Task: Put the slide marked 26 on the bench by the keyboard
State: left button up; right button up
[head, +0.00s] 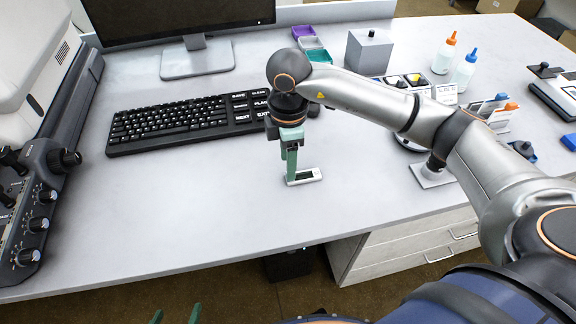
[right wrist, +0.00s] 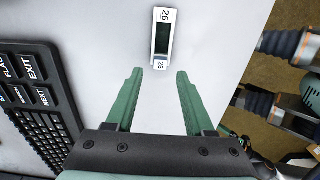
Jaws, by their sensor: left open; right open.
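The slide marked 26 (head: 307,176) lies flat on the bench (head: 220,215), to the right of and in front of the keyboard (head: 185,122). In the right wrist view the slide (right wrist: 162,40) has a white frame, a dark middle and the number 26 at both ends. My right gripper (head: 291,172) points down at the slide's left end. In the right wrist view my right gripper (right wrist: 159,76) is open and empty, with the slide just beyond its fingertips. My left gripper (head: 176,315) is open at the bottom edge, in front of the bench; only its fingertips show.
A monitor (head: 197,55) stands behind the keyboard, and microscope controls (head: 35,215) are at the left. A grey block (head: 369,50), dropper bottles (head: 445,54) and a slide rack (head: 492,110) stand to the right.

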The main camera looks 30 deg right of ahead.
notch_tip(320, 180, up, 9)
jog(key=shift+p, duration=0.35)
jog(key=shift+f, duration=0.15)
